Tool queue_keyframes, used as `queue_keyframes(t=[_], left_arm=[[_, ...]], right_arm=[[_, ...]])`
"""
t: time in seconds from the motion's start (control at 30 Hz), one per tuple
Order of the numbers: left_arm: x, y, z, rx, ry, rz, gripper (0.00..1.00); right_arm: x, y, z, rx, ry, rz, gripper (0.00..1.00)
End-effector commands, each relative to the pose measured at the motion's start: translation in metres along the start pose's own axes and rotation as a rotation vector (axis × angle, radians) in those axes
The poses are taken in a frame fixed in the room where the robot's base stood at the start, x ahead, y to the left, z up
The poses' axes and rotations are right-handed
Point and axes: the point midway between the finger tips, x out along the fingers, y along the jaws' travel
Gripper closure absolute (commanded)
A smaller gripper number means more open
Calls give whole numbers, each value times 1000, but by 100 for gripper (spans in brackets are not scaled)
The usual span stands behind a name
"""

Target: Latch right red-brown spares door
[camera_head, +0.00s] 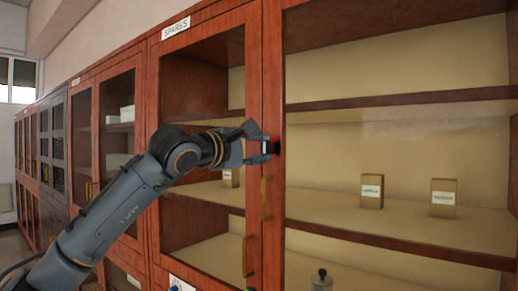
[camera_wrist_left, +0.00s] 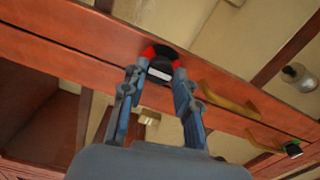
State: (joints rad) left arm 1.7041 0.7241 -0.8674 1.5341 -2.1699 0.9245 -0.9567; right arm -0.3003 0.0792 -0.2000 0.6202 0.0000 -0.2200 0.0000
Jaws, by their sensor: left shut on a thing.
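The red-brown spares cabinet carries a SPARES sign (camera_head: 176,28) above its glass doors. The right door's stile (camera_head: 274,80) stands next to the left door's stile (camera_head: 254,80), and the doors look closed. A dark latch knob (camera_head: 270,147) with red beside it sits on the right door's stile. In the left wrist view the knob (camera_wrist_left: 160,70) is black with a white mark and a red surround. My left gripper (camera_head: 262,146) is shut on it, one finger on each side; its fingers (camera_wrist_left: 158,76) partly hide the knob. My right gripper is not in view.
Brass handles (camera_head: 264,198) (camera_head: 246,256) stick out below the knob. A black latch with green (camera_wrist_left: 292,150) shows in the left wrist view. Behind the glass are small boxes (camera_head: 372,190) (camera_head: 443,197) and a jar (camera_head: 322,281). More cabinets (camera_head: 84,140) run leftward.

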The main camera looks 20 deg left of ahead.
Motion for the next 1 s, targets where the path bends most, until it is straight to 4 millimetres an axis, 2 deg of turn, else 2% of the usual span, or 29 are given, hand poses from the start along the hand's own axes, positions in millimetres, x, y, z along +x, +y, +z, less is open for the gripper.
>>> queue_keyframes(t=[0.2,0.23,0.3,0.33,0.6,0.73,0.87,1.0], left_arm=[[0,-1,1,2,-1,-1,100],[0,-1,1,2,-1,-1,64],[0,-1,1,1,-1,-1,49],[0,-1,0,1,-1,-1,47],[0,0,0,0,0,-1,47],[-8,0,0,0,0,1,47],[-29,0,-1,1,1,1,47],[-60,0,-1,2,1,1,47]], right_arm=[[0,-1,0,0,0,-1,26],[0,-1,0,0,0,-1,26],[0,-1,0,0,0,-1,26],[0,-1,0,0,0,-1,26],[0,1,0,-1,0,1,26],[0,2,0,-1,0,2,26],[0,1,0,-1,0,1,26],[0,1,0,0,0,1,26]])
